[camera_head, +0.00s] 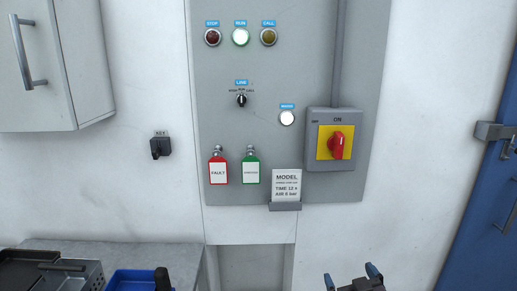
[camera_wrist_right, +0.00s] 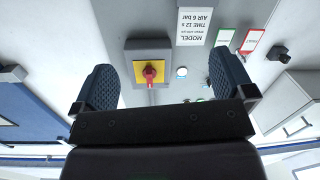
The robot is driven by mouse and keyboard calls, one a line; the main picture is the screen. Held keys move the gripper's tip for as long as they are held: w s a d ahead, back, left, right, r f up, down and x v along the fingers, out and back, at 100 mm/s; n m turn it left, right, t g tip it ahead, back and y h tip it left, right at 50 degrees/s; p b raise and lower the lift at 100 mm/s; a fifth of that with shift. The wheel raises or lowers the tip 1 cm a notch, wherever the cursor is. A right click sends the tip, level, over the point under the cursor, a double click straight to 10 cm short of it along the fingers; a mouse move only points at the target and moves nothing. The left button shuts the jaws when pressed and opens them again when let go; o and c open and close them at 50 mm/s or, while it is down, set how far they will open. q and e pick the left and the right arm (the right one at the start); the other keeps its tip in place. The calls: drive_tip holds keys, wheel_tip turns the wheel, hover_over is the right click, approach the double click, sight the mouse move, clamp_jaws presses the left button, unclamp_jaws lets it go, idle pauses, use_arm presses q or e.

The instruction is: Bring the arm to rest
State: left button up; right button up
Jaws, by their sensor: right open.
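My right gripper (camera_head: 352,278) shows at the bottom edge of the head view, right of the middle. Its two blue fingertips are apart with nothing between them. In the right wrist view its fingers (camera_wrist_right: 166,88) are spread wide, and the red switch handle (camera_wrist_right: 150,73) on its yellow plate appears beyond the gap, apart from the fingers. In the head view the red handle (camera_head: 337,145) stands upright on the grey switch box, well above the gripper. My left gripper is in neither view.
A blue tray (camera_head: 140,280) stands on the bench at lower left. A blue door (camera_head: 487,190) is at right.

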drive_tip(key=s+d+f+m+g, duration=0.1)
drive_tip(key=s+d+f+g, duration=0.1)
drive_tip(key=s+f, duration=0.7)
drive_tip(key=s+d+f+m+g+h, duration=0.1)
drive_tip(key=s+d+f+g, duration=0.2)
drive_tip(key=s+f, duration=0.7)
drive_tip(key=s+d, duration=0.1)
drive_tip(key=s, duration=0.3)
drive_tip(key=shift+s+f+h, duration=0.3)
